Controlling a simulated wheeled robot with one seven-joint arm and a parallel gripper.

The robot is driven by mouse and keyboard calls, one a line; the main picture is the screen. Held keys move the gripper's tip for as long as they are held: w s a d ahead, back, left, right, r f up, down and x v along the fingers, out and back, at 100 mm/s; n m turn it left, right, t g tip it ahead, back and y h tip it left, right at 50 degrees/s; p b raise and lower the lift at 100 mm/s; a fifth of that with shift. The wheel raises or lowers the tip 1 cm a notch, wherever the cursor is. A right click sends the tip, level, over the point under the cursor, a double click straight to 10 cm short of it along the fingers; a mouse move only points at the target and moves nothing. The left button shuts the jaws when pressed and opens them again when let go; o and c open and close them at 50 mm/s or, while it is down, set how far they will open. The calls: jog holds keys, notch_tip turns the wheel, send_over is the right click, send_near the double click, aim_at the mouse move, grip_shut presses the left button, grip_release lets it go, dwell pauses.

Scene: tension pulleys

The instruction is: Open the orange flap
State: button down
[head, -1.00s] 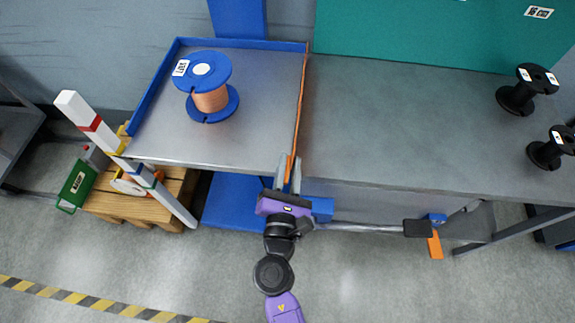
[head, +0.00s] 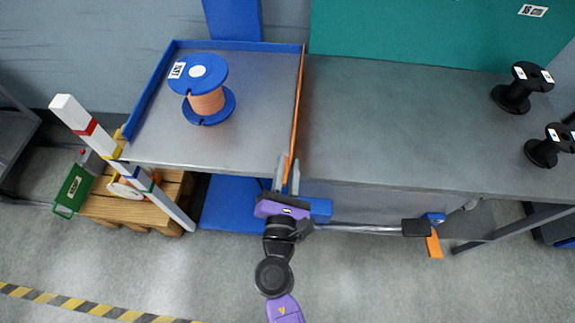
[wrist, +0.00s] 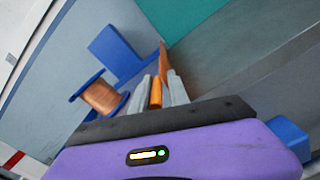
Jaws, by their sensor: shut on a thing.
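The orange flap (head: 297,110) is a thin upright strip along the right edge of the blue-rimmed metal platform (head: 250,135). It stands between that platform and the grey table. My gripper (head: 286,175) is at the flap's near end, with its fingers on either side of it. In the wrist view my gripper (wrist: 157,95) is shut on an orange handle piece (wrist: 156,92) of the flap (wrist: 165,65). The flap's lower edge is hidden by the fingers.
A blue spool with copper wire (head: 206,100) stands on the platform. Two black spools (head: 516,92) are on the right of the grey table (head: 400,130). A striped post (head: 120,160) and wooden pallet (head: 165,212) are at left. An orange-ended lever (head: 433,245) hangs below the table.

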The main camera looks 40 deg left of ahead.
dwell(0.4)
jog(key=c, duration=1.5)
grip_release()
jog(key=shift+o, duration=0.2)
jog(key=v, duration=0.8)
jog(key=shift+a, duration=0.1)
